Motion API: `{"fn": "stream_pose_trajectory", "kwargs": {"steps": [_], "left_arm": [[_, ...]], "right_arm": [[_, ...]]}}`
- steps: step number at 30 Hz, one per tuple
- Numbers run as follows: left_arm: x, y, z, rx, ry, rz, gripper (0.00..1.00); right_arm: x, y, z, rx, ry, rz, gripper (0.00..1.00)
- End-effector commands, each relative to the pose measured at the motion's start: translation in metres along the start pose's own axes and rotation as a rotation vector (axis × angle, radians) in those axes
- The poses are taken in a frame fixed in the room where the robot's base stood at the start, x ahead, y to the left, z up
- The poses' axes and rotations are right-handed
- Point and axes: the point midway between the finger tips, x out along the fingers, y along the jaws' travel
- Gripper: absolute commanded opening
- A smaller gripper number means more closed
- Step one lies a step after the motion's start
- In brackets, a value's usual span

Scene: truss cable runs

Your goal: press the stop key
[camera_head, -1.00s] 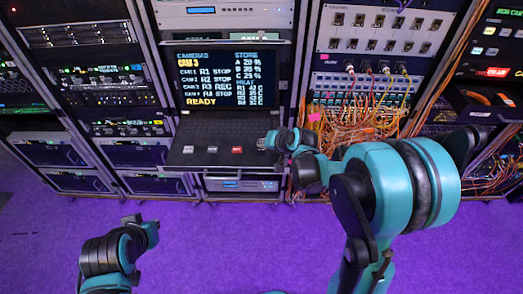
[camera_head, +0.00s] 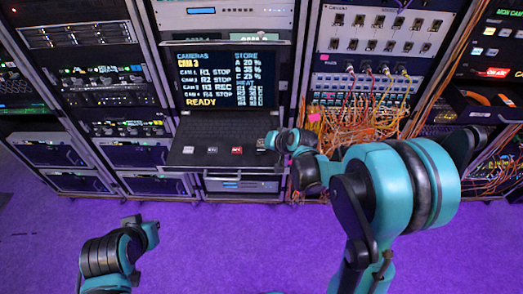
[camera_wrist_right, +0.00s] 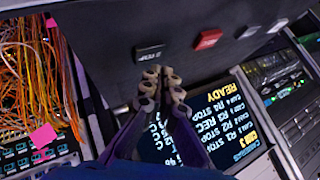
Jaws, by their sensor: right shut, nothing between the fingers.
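The stop key is a small dark key (camera_wrist_right: 150,53) with pale lettering that seems to read STOP, on a dark panel in the right wrist view. In the head view it is the rightmost key (camera_head: 260,145) in a row on the desk below the screen. My right gripper (camera_wrist_right: 165,78) is shut and empty, its fingertips just short of the key's near edge in the picture; I cannot tell if they touch. In the head view the right gripper (camera_head: 271,142) is beside the key. My left arm is low at the left, with its fingers not made out.
A red key (camera_wrist_right: 208,39) and a grey key (camera_wrist_right: 278,24) share the panel, with a pale key (camera_head: 188,150) at the row's far left. A screen (camera_head: 225,79) stands above. Orange cables (camera_head: 350,128) hang close to the right.

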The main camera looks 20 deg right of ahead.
Motion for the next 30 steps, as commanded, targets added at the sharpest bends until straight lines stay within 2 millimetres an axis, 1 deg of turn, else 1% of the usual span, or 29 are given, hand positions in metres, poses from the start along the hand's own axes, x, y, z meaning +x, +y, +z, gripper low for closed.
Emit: {"fn": "stream_pose_trajectory", "kwargs": {"steps": [7,18,30], "left_arm": [[0.0075,0.0000,0.0054,0.000,0.000,0.000,0.00],[0.0070,0.0000,0.0050,0.000,0.000,0.000,0.00],[0.0107,0.0000,0.0077,0.000,0.000,0.000,0.00]], "right_arm": [[0.0060,0.0045,0.0045,0.000,0.000,0.000,0.00],[0.0056,0.0041,0.0042,0.000,0.000,0.000,0.00],[0.0089,0.0065,0.0066,0.000,0.000,0.000,0.00]]}}
